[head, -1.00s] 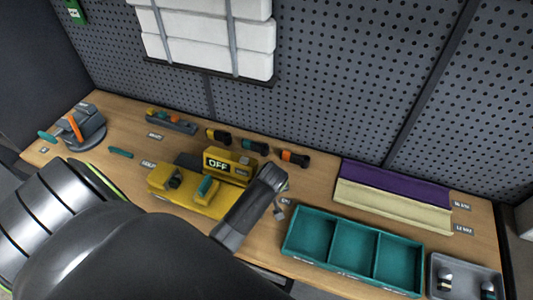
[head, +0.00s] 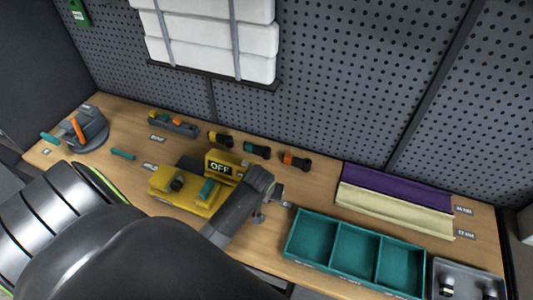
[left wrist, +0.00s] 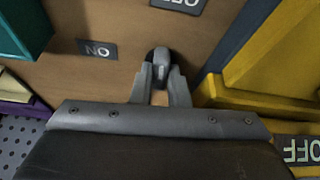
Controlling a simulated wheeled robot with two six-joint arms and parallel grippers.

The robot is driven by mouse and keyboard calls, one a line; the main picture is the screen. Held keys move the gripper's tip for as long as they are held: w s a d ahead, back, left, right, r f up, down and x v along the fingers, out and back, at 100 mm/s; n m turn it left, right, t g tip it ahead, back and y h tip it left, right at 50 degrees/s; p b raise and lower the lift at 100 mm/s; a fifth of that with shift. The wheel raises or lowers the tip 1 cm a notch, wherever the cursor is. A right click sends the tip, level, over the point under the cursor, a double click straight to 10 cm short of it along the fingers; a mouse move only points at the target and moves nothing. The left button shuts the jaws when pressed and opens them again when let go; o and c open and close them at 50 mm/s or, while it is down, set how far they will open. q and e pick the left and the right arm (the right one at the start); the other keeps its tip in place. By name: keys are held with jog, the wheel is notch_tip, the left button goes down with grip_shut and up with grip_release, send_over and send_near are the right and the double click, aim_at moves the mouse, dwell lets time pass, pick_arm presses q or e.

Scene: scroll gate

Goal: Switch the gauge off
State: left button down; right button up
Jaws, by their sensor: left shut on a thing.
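The yellow gauge block (head: 222,167) stands on the bench in the head view, and its dark sign reads OFF. A small grey switch knob (left wrist: 161,62) stands on the wood beside the yellow base, close to two dark labels. One label (left wrist: 97,50) reads ON upside down; the other (left wrist: 180,4) appears to read OFF and is cut by the top edge. My left gripper (left wrist: 161,88) is shut on the knob. My right gripper is not in view.
A teal three-compartment tray (head: 355,252) and a grey tray (head: 468,277) lie to the right. Folded purple and cream cloths (head: 395,204) lie behind. A grey round fixture (head: 84,128) stands at far left.

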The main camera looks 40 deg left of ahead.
pick_arm(q)
jog(key=shift+r, duration=0.1)
jog(key=c, duration=1.4)
grip_release()
jog(key=shift+s+r, duration=0.15)
jog(key=shift+r, duration=0.25)
jog(key=b+v, duration=0.1)
jog(key=v, duration=1.5)
jog(key=shift+r+b, duration=0.2)
jog(key=shift+b, duration=0.1)
